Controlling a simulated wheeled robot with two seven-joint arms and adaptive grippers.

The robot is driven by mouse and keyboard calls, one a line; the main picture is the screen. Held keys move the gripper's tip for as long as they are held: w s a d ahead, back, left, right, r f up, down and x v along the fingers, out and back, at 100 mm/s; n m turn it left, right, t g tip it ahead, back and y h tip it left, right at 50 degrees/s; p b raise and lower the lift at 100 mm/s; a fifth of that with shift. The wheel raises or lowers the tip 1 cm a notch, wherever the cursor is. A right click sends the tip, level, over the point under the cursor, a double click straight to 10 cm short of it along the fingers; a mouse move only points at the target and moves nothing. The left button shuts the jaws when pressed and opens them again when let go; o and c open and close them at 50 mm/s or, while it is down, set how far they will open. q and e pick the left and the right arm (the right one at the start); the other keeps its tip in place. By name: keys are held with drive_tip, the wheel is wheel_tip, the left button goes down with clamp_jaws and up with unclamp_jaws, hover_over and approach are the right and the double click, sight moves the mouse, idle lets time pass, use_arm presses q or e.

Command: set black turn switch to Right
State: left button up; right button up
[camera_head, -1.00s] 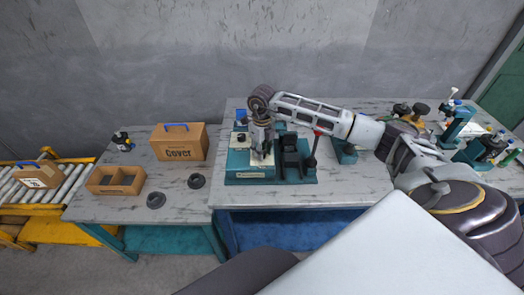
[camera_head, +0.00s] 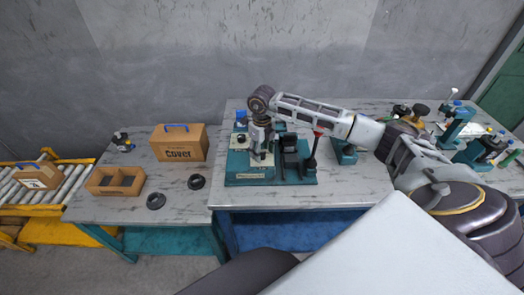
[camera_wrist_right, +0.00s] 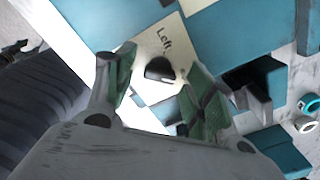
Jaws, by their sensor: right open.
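The black turn switch (camera_wrist_right: 160,70) sits on a pale label plate (camera_wrist_right: 150,45) in the right wrist view. The word "Left" is printed beside the switch; the rest of the plate is hidden or cut off. My right gripper (camera_wrist_right: 155,85) is open, with its green-padded fingers on either side of the switch; I cannot tell if they touch it. In the head view my right gripper (camera_head: 261,152) points down over the left part of the teal machine (camera_head: 300,180), hiding much of the switch area. My left gripper is not in view.
A black fixture (camera_head: 291,160) and a red-topped lever (camera_head: 315,148) stand just right of the gripper. The cardboard "Cover" box (camera_head: 180,145), an open divided box (camera_head: 112,187) and two dark rings (camera_head: 156,201) are on the left table. More teal devices (camera_head: 458,125) stand at the right.

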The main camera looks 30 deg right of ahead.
sight(262, 152)
wheel_tip(262, 152, up, 12)
idle(0.7)
idle(0.4)
